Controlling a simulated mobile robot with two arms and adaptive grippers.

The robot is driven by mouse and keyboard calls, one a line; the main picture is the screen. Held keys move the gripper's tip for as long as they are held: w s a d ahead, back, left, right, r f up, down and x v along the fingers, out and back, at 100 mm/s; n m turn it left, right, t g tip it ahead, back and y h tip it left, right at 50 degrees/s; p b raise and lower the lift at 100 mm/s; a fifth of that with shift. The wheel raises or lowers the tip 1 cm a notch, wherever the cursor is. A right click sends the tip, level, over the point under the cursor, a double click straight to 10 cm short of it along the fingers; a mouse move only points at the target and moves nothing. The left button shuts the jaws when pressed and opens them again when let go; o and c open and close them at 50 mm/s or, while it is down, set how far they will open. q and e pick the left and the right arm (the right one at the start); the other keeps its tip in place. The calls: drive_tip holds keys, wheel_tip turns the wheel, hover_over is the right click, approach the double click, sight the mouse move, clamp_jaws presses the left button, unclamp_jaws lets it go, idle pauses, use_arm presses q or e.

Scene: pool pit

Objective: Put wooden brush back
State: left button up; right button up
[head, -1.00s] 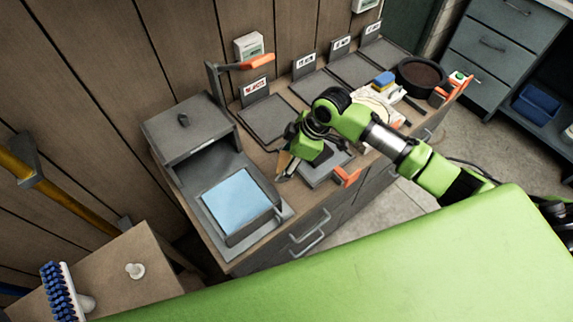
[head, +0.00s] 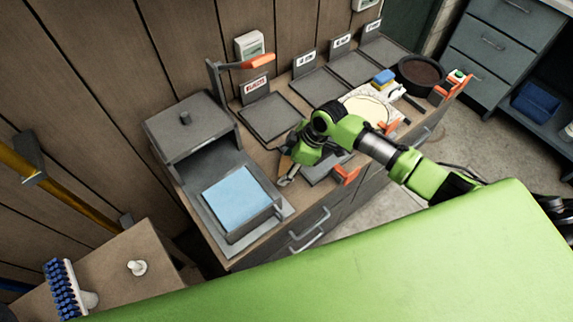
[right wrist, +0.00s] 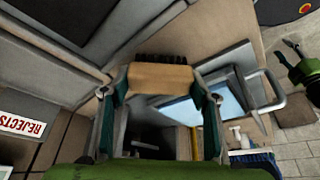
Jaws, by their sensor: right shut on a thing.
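My right gripper (head: 287,172) is low over the bench, between the blue-topped grey box and the dark flat pads. In the right wrist view the same gripper (right wrist: 160,85) is shut on the wooden brush (right wrist: 160,77). The brush is a tan wooden block held crosswise between the fingertips, with short black bristles on its far side. In the head view only a small tan part of it shows at the fingers. I cannot tell whether it touches the bench.
A grey box with a light blue pad (head: 238,198) stands left of the gripper. Dark pads with label signs line the wall, one reading REJECTS (right wrist: 22,126). A pale round thing (head: 367,110) and a dark round pan (head: 421,75) lie right. A blue-bristled brush (head: 62,288) is lower left.

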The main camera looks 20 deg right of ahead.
drive_tip(key=shift+f, duration=0.25)
drive_tip(key=o, duration=1.1)
drive_tip(key=shift+r, duration=0.1)
drive_tip(key=shift+r, duration=0.35)
drive_tip(key=b+v, duration=0.1)
drive_tip(key=v, duration=1.1)
drive_tip(key=shift+r, duration=0.25)
drive_tip(key=shift+a, duration=0.1)
